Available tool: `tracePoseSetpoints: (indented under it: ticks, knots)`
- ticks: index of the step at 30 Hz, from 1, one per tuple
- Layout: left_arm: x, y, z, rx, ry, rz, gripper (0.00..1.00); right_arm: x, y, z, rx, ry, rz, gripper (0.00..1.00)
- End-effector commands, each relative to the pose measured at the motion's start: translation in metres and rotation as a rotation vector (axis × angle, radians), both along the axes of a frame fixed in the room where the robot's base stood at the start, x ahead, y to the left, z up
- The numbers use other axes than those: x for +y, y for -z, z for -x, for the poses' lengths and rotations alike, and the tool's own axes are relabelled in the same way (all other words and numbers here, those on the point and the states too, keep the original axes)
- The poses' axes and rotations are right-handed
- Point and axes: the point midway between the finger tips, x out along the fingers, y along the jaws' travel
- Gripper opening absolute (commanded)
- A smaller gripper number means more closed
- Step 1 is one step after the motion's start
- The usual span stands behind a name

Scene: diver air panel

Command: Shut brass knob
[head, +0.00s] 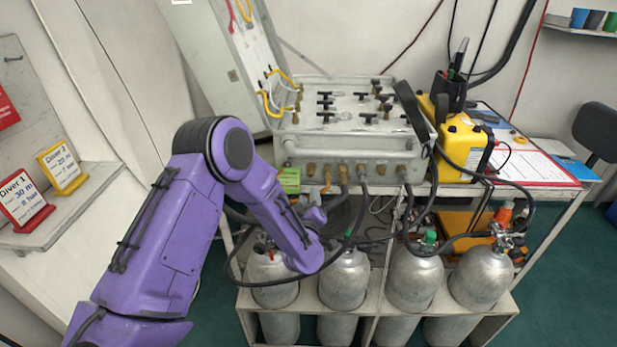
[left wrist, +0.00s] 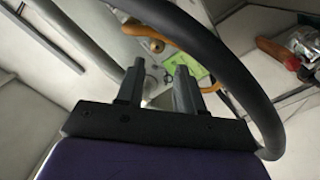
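Several brass fittings (head: 343,172) line the lower front of the grey air panel (head: 300,150) in the head view. I cannot tell which is the task's knob. In the left wrist view a round brass piece (left wrist: 156,46) shows beyond my fingers, beside an orange hose. My left gripper (left wrist: 157,82) has its two fingers apart, with nothing seen between them, and it is short of the brass piece. In the head view my left gripper (head: 314,208) is small and partly hidden, below the panel's front and above the cylinders. My right gripper is not in view.
Grey cylinders (head: 343,280) stand in a rack under the panel. Black hoses loop around my left gripper; one thick black hose (left wrist: 235,60) passes close to it. A green item (head: 289,180) sits at the panel's lower left. A yellow case (head: 462,145) stands at right.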

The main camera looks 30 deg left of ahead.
Motion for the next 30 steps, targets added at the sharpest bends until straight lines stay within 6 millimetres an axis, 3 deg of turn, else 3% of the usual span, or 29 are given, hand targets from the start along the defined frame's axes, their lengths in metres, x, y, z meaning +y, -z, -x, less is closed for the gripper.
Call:
tracePoseSetpoints:
  ticks: [3,15,26,27,30]
  knots:
    - [0.010,-0.009,-0.014,-0.024,-0.012,0.001,0.37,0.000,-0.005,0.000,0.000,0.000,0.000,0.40]
    - [0.050,-0.006,-0.082,-0.018,-0.011,0.001,0.37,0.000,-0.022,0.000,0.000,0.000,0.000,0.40]
    - [0.055,-0.005,-0.092,-0.015,-0.006,0.000,0.37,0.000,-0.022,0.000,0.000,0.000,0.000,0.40]
    - [0.055,-0.005,-0.092,-0.015,-0.006,0.000,0.34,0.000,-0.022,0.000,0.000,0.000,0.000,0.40]
    - [0.055,-0.004,-0.092,-0.015,-0.006,0.000,0.01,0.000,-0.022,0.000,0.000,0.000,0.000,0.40]
